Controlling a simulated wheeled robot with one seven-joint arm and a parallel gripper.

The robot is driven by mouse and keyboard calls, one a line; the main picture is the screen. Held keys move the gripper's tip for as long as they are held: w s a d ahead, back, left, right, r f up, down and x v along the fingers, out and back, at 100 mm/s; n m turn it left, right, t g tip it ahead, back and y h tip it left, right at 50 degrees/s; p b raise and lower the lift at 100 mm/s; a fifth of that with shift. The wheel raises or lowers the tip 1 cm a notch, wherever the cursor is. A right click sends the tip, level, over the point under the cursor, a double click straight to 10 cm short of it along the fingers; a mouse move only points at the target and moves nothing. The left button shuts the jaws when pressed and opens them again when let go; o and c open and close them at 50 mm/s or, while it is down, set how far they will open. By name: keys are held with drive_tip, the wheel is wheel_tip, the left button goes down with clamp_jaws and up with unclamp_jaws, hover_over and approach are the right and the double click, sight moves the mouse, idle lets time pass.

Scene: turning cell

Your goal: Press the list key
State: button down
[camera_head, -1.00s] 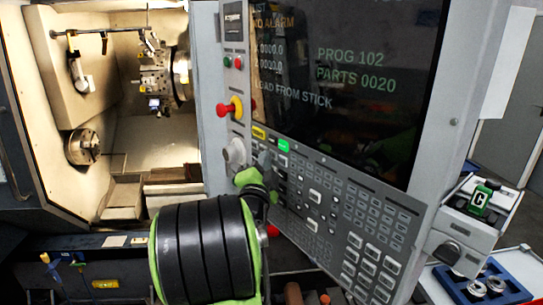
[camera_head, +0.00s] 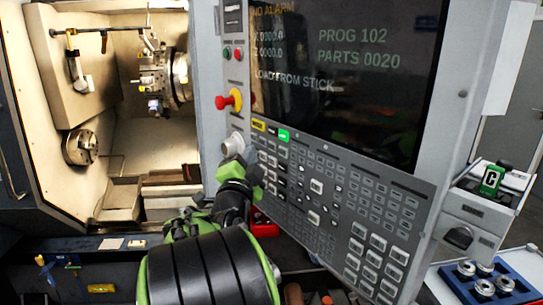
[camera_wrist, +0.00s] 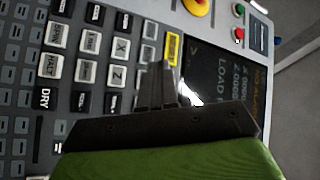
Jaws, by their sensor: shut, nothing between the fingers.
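The control panel's key field (camera_head: 335,205) lies below the dark screen (camera_head: 345,75) in the head view. My gripper (camera_head: 252,150) is at the upper left edge of the keys, with its fingertips partly hidden by its own body. In the wrist view my gripper (camera_wrist: 165,78) is shut and empty, its tips over the panel close to a yellow key (camera_wrist: 172,47). Whether the tips touch a key cannot be told. Several white and black keys stand left of the fingers, among them X (camera_wrist: 122,48) and Z (camera_wrist: 118,76). I cannot make out the list key's label for certain.
A red emergency stop (camera_head: 229,100) on a yellow base sits above the keys, near my gripper. A lit green key (camera_head: 284,136) is below the screen. The open lathe chamber (camera_head: 130,110) is left; a blue tray (camera_head: 490,285) with metal parts is at the lower right.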

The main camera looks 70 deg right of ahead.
drive_tip(key=shift+w+a+b, duration=0.7)
drive_tip(key=shift+a+b, duration=0.25)
drive_tip(key=shift+a, duration=0.1)
drive_tip(key=shift+f, duration=0.1)
